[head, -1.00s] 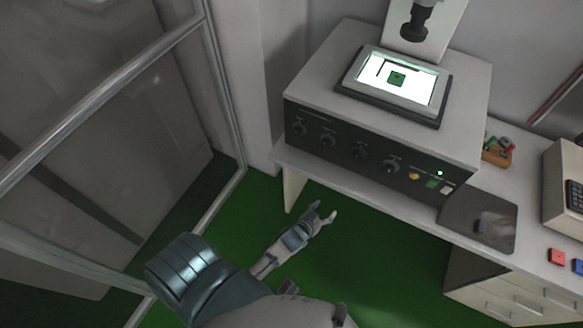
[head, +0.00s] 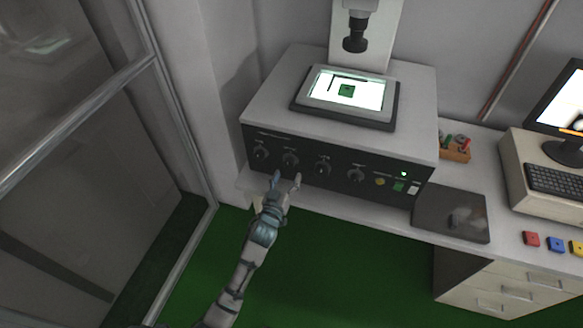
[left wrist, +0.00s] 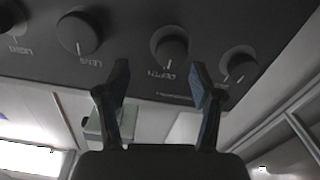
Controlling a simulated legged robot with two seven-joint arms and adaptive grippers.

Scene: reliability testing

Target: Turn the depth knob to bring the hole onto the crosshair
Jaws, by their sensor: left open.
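The depth knob (left wrist: 172,48) is a dark round knob with a pale mark, its label upside down in the left wrist view. In the head view it is the second knob from the left (head: 290,159) on the machine's dark front panel. My left gripper (head: 287,180) is open and empty, just in front of and below this knob. In the left wrist view its two fingers (left wrist: 158,72) are spread on either side of the knob's label, apart from the knob. The lit screen (head: 345,90) shows a green square and dark lines; the hole and crosshair are too small to tell.
Other knobs (head: 260,152) (head: 322,167) flank the depth knob closely. A yellow button (head: 380,182) and a green one sit further right. A dark pad (head: 452,213), a keyboard (head: 555,180) and coloured blocks (head: 531,239) lie right on the bench. A glass door frame stands left.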

